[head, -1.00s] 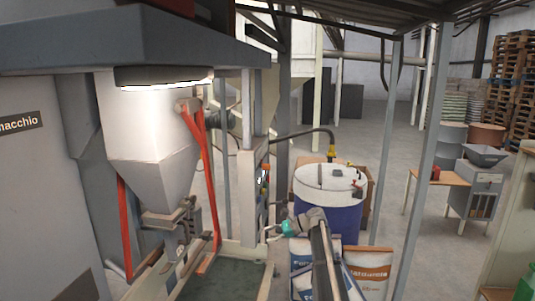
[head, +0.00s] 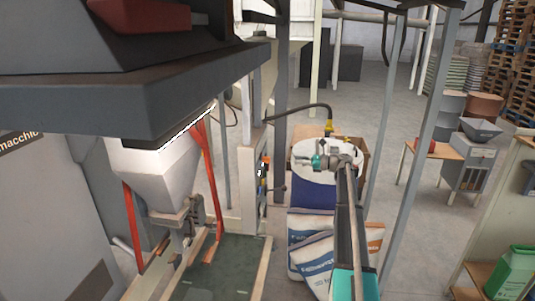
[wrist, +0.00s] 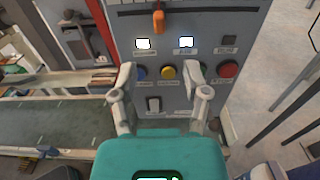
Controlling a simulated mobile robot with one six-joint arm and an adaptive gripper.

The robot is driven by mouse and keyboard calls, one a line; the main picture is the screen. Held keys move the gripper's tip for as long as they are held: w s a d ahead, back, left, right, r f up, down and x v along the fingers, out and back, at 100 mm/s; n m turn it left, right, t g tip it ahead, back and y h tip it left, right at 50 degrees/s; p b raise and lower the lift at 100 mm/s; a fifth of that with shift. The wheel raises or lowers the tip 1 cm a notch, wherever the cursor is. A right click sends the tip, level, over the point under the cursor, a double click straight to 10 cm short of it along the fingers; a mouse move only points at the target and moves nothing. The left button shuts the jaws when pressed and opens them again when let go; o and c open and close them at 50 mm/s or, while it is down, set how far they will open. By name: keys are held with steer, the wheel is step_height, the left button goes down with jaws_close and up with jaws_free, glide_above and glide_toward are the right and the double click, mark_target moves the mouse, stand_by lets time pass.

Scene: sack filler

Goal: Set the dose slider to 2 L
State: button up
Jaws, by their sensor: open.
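The dose slider (wrist: 159,21) is an orange knob in a dark horizontal slot near the top of the grey control panel (wrist: 185,108) in the wrist view. Tick marks show above the slot, but the scale figures are cut off or unreadable. My gripper (wrist: 159,78) is open and empty, with its fingers spread in front of the button row, lower in the picture than the knob. It is not touching the slider. In the head view my gripper (head: 316,161) shows right of the panel (head: 263,178), which is seen nearly edge-on.
A blue drum (head: 314,194) and sacks (head: 312,262) stand near my arm. A hopper (head: 155,180) is at left.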

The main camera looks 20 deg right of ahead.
mark_target(267, 158)
stand_by(0.4)
steer(key=x, duration=1.3)
steer(key=shift+w+a+r, duration=0.1)
steer(key=shift+w+a, duration=0.1)
steer(key=shift+a, duration=0.1)
jaws_close()
